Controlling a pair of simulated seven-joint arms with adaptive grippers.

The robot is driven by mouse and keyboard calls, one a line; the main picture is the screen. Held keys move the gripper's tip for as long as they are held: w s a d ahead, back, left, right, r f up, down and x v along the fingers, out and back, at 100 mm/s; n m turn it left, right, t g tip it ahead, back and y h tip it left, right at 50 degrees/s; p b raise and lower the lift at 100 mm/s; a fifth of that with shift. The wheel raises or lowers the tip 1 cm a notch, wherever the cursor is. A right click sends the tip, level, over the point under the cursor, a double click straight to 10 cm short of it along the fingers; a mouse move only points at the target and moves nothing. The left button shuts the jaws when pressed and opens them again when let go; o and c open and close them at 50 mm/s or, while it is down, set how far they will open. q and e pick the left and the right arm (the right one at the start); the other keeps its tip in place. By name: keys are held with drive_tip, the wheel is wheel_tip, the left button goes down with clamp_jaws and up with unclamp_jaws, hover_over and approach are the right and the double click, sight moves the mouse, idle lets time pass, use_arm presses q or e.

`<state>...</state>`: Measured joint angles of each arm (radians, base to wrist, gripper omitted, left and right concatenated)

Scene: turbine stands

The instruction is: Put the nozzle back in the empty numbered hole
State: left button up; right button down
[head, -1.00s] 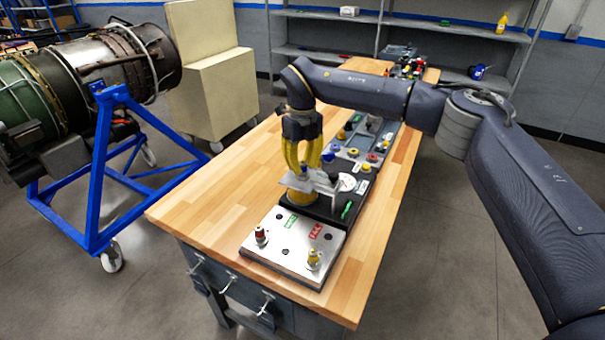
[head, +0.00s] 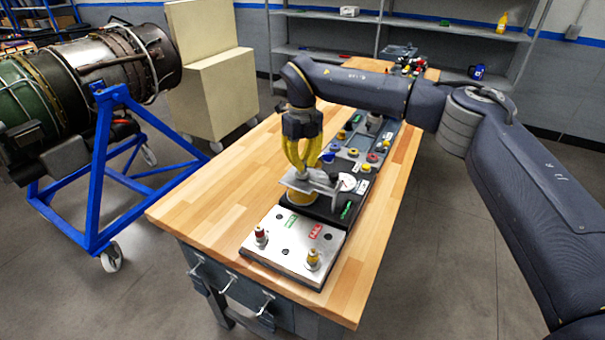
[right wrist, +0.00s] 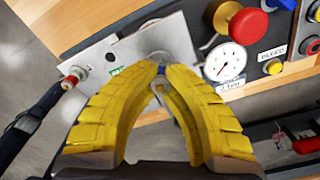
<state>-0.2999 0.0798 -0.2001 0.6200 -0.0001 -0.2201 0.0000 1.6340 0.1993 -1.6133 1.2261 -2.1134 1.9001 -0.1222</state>
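My right gripper (head: 304,170) points down over a tilted grey metal plate (head: 298,185) above a yellow cylinder (head: 300,198). In the right wrist view, the yellow fingers of the right gripper (right wrist: 162,70) come together around a small part with a blue band, apparently a nozzle (right wrist: 160,69); the fingers hide most of it. A silver block (head: 276,241) on the table has several dark holes and green and red labels; no numbers are readable. A red-banded nozzle (head: 261,236) and a yellow-banded nozzle (head: 312,259) stand upright in it. My left gripper is out of view.
Behind the gripper, a dark panel carries a white dial (head: 347,182), a blue knob (head: 328,157) and several other knobs. The wooden tabletop (head: 215,195) is clear on the left.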

sight(302, 161)
drive_tip(key=shift+r, duration=0.45)
drive_tip(key=shift+r, duration=2.1)
drive_tip(key=s+a+f+n, duration=0.2)
drive_tip(key=s+n, duration=0.3)
drive_tip(key=s, duration=0.5)
drive_tip(key=s+a+f+n, duration=0.3)
drive_tip(key=s+n, duration=0.1)
drive_tip(key=s, duration=0.5)
drive_tip(key=shift+s+d+f, duration=0.1)
drive_tip(key=shift+f, duration=1)
drive_tip(key=shift+s+d+f, duration=0.1)
drive_tip(key=shift+f, duration=0.95)
drive_tip(key=shift+f, duration=1.75)
drive_tip(key=shift+s+f, duration=0.1)
drive_tip(key=shift+f, duration=0.3)
